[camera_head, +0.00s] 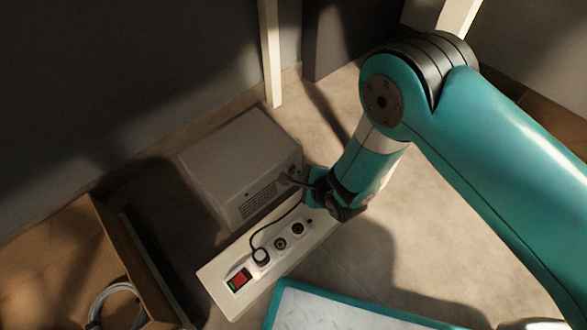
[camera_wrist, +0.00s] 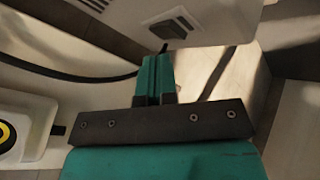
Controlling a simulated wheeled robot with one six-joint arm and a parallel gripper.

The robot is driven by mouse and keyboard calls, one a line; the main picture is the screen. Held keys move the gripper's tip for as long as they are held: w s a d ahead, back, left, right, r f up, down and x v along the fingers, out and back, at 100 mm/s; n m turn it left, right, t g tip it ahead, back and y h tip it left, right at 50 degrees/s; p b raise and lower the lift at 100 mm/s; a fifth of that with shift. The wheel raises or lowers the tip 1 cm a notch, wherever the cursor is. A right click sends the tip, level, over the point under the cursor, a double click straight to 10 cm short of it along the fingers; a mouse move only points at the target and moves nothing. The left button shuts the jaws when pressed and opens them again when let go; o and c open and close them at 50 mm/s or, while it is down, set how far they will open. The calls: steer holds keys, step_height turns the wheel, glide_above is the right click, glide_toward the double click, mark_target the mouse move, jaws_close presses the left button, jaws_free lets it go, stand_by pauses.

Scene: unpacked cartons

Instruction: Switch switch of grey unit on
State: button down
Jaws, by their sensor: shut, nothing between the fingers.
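The grey unit (camera_head: 235,160) is a box on the floor near the wall, with a vent grille on its front face. Part of its face also shows at the top of the wrist view (camera_wrist: 125,35), with vent slots at left and a small lighter panel (camera_wrist: 168,22) that may hold its switch. Whether the switch is on or off cannot be told. My gripper (camera_head: 293,180) is in front of the right end of that face. In the wrist view its teal fingers (camera_wrist: 156,62) are together and empty, pointing at the unit just below the panel. Contact cannot be told.
A white power strip (camera_head: 215,275) lies before the unit, with a red and green rocker (camera_head: 239,280) and a plug (camera_head: 260,256). A black cable (camera_wrist: 75,74) runs from it. An open carton (camera_head: 125,235) is at left; a teal-edged panel (camera_head: 330,300) is in front.

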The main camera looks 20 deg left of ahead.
steer(key=shift+a, duration=0.1)
steer(key=shift+w+a, duration=0.25)
steer(key=shift+a, duration=0.05)
steer(key=shift+w+a+r, duration=0.1)
steer(key=shift+a, duration=0.15)
stand_by(0.5)
steer(key=shift+d, duration=0.1)
steer(key=shift+s+d+p, duration=0.35)
steer(key=shift+d+p, duration=0.05)
steer(key=shift+d, duration=0.15)
steer(key=shift+s+d+f+p, duration=0.15)
steer(key=shift+s+d+p, duration=0.25)
steer(key=shift+d, duration=0.3)
steer(key=shift+s+d+f+p, duration=0.1)
steer(key=shift+s+d+p, duration=0.3)
steer(key=shift+d, duration=0.35)
steer(key=shift+s+d+f+p, duration=0.15)
steer(key=shift+s+d+p, duration=0.1)
steer(key=shift+s+d, duration=0.35)
steer(key=shift+w+d, duration=0.1)
steer(key=shift+w, duration=0.05)
